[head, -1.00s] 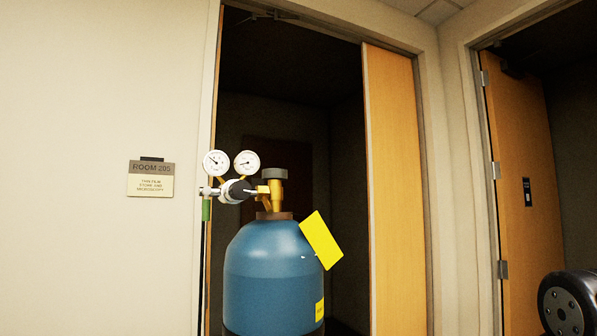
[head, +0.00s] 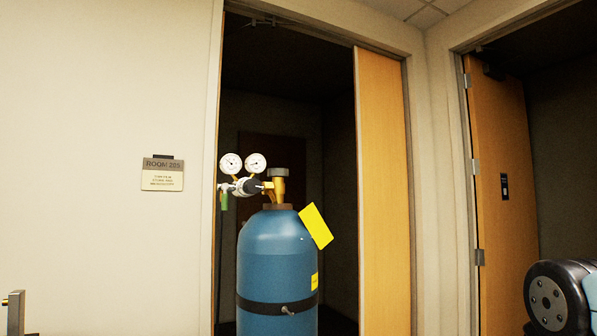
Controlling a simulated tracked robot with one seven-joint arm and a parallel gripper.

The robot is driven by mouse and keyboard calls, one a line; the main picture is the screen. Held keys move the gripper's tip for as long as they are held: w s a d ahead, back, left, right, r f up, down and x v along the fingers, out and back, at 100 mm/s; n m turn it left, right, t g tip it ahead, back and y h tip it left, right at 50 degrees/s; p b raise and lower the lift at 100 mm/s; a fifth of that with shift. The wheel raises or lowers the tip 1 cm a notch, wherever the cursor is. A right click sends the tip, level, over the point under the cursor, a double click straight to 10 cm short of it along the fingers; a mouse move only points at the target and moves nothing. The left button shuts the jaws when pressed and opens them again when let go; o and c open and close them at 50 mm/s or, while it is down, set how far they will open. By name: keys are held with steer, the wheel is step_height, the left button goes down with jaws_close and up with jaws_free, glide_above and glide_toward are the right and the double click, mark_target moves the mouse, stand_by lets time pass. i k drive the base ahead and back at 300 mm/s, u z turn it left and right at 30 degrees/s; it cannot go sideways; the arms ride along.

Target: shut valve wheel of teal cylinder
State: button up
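The teal-blue cylinder (head: 277,262) stands upright in front of a dark open doorway, a little left of the middle in the head view. Its valve wheel (head: 278,172) is a small dark grey knob on top of the brass valve (head: 278,190). A regulator (head: 242,187) with two round white gauges (head: 243,163) sticks out to the left of the valve. A yellow tag (head: 316,226) hangs tilted at the cylinder's right shoulder. My gripper does not show; only a dark round joint of my arm is at the lower right edge, well apart from the cylinder.
A dark strap (head: 262,306) runs around the cylinder's lower part. A wooden door (head: 383,200) stands right of the cylinder, and another open door (head: 505,190) is further right. A room sign (head: 163,174) is on the left wall, with a metal handle (head: 14,312) at lower left.

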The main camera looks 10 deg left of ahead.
mark_target(285, 173)
steer(key=u, duration=0.2)
steer(key=i, duration=0.9)
steer(key=z, duration=0.1)
